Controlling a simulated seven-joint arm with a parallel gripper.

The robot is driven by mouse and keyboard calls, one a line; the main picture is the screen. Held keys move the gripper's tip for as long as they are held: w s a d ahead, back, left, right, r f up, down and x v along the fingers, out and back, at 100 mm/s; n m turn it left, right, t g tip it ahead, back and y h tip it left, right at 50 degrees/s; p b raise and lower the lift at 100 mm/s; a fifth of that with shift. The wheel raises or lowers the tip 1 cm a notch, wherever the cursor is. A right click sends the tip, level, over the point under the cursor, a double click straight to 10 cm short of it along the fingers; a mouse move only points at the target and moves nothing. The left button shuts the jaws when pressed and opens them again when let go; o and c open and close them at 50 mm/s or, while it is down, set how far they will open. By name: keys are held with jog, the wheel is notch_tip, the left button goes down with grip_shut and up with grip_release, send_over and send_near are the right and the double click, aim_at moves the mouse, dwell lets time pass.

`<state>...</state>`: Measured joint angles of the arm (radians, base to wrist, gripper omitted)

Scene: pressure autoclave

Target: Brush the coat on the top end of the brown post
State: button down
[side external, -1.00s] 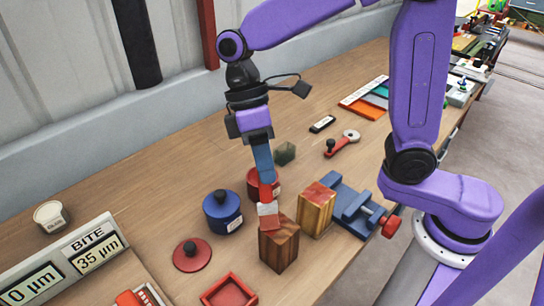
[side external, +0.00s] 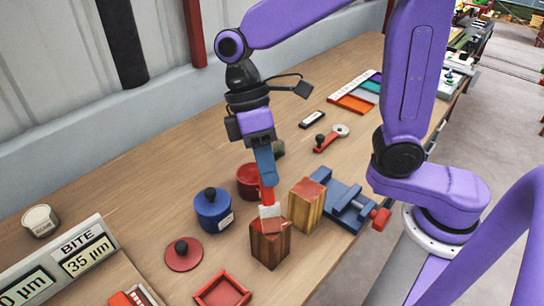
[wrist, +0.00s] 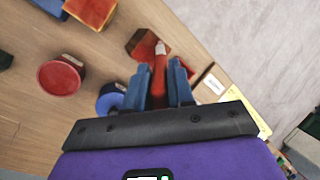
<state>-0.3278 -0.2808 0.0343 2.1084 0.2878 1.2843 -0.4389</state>
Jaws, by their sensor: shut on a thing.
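My gripper (side external: 267,178) points down with its blue fingers shut on the red handle of a brush (side external: 268,194). The brush has a white band (side external: 270,211) and a reddish lower end. That end is at the top of the brown post (side external: 270,248), seemingly touching it; any small gap is hard to judge. The post stands upright, and its top looks reddish around the brush. In the wrist view the brush (wrist: 159,78) reaches from between my fingers (wrist: 165,88) to the brown post (wrist: 142,42). An open red pot (side external: 246,184) stands behind the post.
A lighter wooden post (side external: 306,208) with a red top stands close right, beside a blue vise (side external: 345,208). A lidded blue pot (side external: 212,210), red lid (side external: 183,256) and red tray (side external: 222,291) lie left and in front. A gauge sign (side external: 75,262) stands at the left.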

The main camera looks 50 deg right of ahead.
jog(key=shift+a, duration=0.5)
jog(key=shift+d, duration=0.1)
jog(key=shift+r, duration=4.05)
